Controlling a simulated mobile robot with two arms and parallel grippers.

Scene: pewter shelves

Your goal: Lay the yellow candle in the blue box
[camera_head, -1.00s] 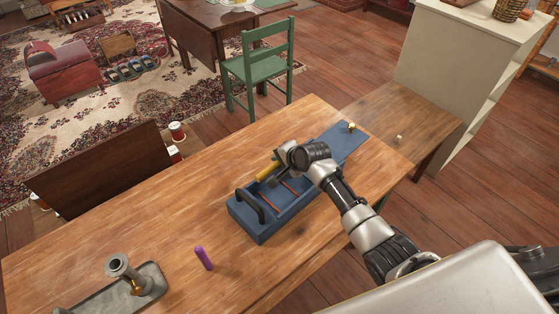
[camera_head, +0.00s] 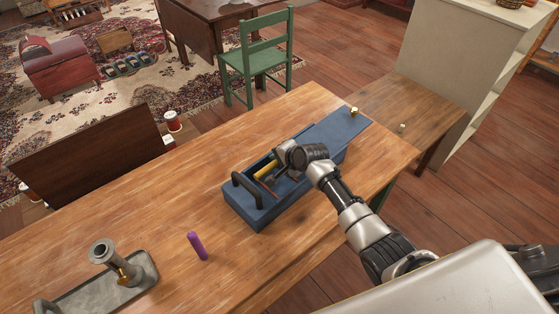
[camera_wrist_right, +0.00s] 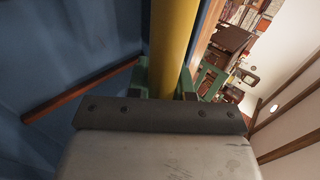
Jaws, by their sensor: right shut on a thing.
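The yellow candle (camera_head: 266,171) is in the right gripper (camera_head: 274,176), which is shut on it. In the right wrist view the candle (camera_wrist_right: 173,45) runs up between the fingers (camera_wrist_right: 168,80). The blue box (camera_head: 262,216) stands open on the wooden table, with a dark handle at its near end. The candle and the gripper are at the box's opening, low between its walls; I cannot tell whether the candle touches the floor of the box. A reddish-brown stick (camera_wrist_right: 80,90) lies inside the box. My left gripper is not in view.
A grey tray (camera_head: 85,297) with a metal candlestick (camera_head: 113,262) is at the lower left. A blue lid (camera_head: 338,130) with a brass knob lies beyond the box. The table's middle left is clear.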

